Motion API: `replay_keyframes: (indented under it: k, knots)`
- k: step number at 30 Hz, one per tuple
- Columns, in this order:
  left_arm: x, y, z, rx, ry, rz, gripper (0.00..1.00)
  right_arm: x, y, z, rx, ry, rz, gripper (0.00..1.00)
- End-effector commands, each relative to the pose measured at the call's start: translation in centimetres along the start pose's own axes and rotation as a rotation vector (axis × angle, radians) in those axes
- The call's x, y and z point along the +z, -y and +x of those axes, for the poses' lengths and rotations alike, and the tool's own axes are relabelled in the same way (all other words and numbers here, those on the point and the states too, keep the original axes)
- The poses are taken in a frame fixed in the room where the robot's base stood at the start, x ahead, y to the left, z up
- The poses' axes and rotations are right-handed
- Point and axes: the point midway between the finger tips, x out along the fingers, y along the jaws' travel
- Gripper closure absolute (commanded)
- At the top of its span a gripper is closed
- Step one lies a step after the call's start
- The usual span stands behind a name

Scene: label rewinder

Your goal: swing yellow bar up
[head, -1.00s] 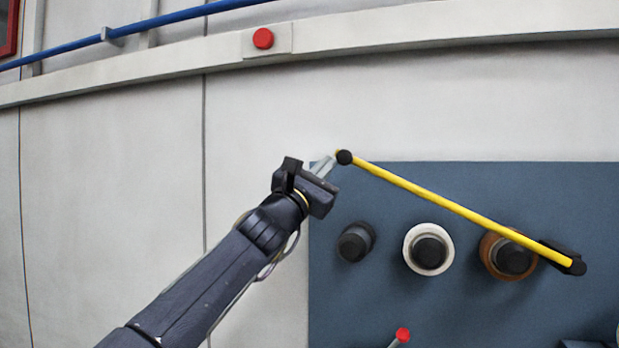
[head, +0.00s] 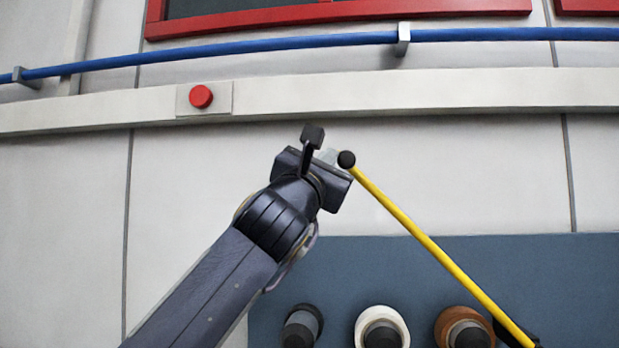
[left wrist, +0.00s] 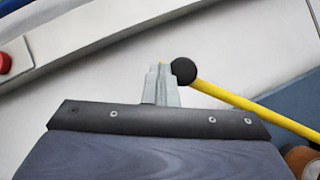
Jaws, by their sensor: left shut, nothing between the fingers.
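The yellow bar (head: 430,245) slants from a black knob (head: 346,160) at its upper left end down to a dark mount at the lower right, partly cut off by the picture edge. My left gripper (head: 329,156) is shut and empty, with its fingertips right beside the knob end. In the left wrist view the shut fingers (left wrist: 161,82) are just left of the black knob (left wrist: 184,71), and the yellow bar (left wrist: 235,98) runs off to the right. Whether they touch the bar I cannot tell. My right gripper is in neither view.
The blue-grey panel (head: 560,270) carries a dark spindle (head: 301,328), a white roll (head: 382,325) and a brown roll (head: 463,325). A red button (head: 201,97) is on the pale rail at the upper left. A blue pipe (head: 300,43) crosses above. The wall around the bar's knob is clear.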

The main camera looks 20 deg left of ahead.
Motion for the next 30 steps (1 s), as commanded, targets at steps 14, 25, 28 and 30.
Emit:
replay_keyframes:
  k: [14,25,28,30]
  knots:
    - [3.7,1.7,2.5,-0.005,-0.008,-0.003,1.00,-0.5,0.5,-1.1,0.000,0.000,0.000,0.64]
    - [3.6,1.7,2.5,-0.005,-0.010,-0.002,1.00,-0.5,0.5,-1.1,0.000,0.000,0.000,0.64]
    - [3.6,1.8,2.5,-0.005,-0.010,-0.002,1.00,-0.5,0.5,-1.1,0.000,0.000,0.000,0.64]
    - [3.5,1.8,2.5,-0.005,-0.010,-0.002,1.00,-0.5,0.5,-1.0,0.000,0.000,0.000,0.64]
